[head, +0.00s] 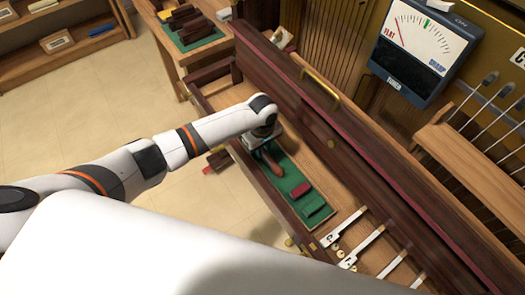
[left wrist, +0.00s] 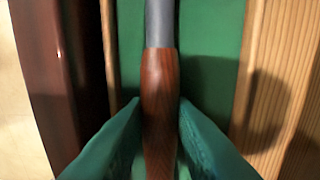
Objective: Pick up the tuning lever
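The tuning lever has a brown wooden handle (left wrist: 160,95) and a grey shaft (left wrist: 161,22) in the left wrist view. Part of its handle (head: 270,163) shows in the head view below my left gripper (head: 264,147), over a green-lined strip (head: 288,174) inside the piano. In the left wrist view the teal fingers of my left gripper (left wrist: 160,125) lie against both sides of the handle, shut on it. The lower end of the handle runs out of that view. I cannot tell whether the lever touches the green lining. My right gripper is not in view.
A dark wooden rail (head: 350,140) with a brass handle runs behind. A tuner (head: 422,45) stands at the upper right. A side table (head: 190,35) is at the back.

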